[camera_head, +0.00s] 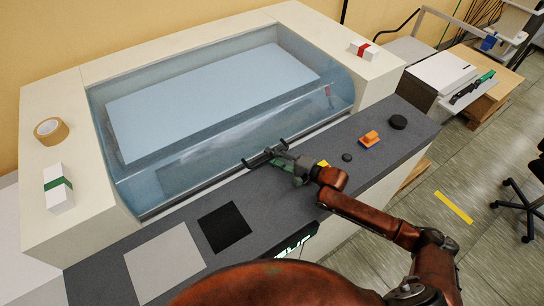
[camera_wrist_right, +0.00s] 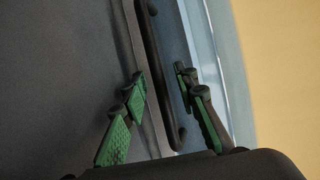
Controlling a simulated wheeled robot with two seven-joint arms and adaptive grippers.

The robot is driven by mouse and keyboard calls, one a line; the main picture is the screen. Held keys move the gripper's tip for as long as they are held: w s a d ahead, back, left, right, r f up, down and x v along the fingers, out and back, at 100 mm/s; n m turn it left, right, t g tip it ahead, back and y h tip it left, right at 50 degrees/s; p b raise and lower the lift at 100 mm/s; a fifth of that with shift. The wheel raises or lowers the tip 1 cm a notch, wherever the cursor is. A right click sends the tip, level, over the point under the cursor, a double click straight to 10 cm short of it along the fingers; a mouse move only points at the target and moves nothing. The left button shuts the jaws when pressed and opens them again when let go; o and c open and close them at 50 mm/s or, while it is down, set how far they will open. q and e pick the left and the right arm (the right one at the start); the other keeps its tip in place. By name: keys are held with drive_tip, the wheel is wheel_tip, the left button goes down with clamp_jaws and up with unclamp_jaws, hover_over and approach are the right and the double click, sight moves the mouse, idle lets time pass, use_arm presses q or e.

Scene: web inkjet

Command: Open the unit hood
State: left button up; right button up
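The unit hood (camera_head: 235,135) is a clear bluish curved cover. It is down over the pale blue flat bed (camera_head: 210,100) of the cream machine. A dark bar handle (camera_head: 258,157) sits at the hood's lower front edge; it also shows upright in the right wrist view (camera_wrist_right: 160,75). My right gripper (camera_head: 284,160) is at the right part of the handle. In the right wrist view its green-padded fingers (camera_wrist_right: 161,77) are apart, one on each side of the bar, with visible gaps. I cannot tell whether either finger touches it. My left gripper is out of view.
The grey front ledge holds a black square (camera_head: 225,227), a light grey square (camera_head: 165,263), an orange object (camera_head: 369,139) and a black disc (camera_head: 398,122). A tape roll (camera_head: 51,131) and small boxes (camera_head: 58,188) lie on the cream top. Open floor lies at right.

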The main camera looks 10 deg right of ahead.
clamp_jaws()
idle(0.3)
idle(0.5)
